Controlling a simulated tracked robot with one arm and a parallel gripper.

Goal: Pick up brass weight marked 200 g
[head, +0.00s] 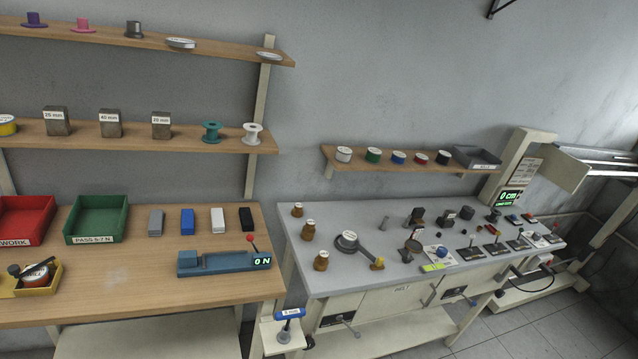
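Three small brass-brown weights with white labels stand in a row along the left end of the grey bench: a back one (297,211), a middle one (308,232) and a front one (320,262). The front one looks the largest. Their labels are too small to read, so I cannot tell which is marked 200 g. All three stand apart from each other on the bench top. My gripper does not show in this view.
The grey bench (350,281) also carries a round labelled gauge (347,241) right of the weights and several dark parts. A wooden bench (120,280) with trays stands left, across a narrow gap. A blue T-handle tool (289,314) sits on a low stand in front.

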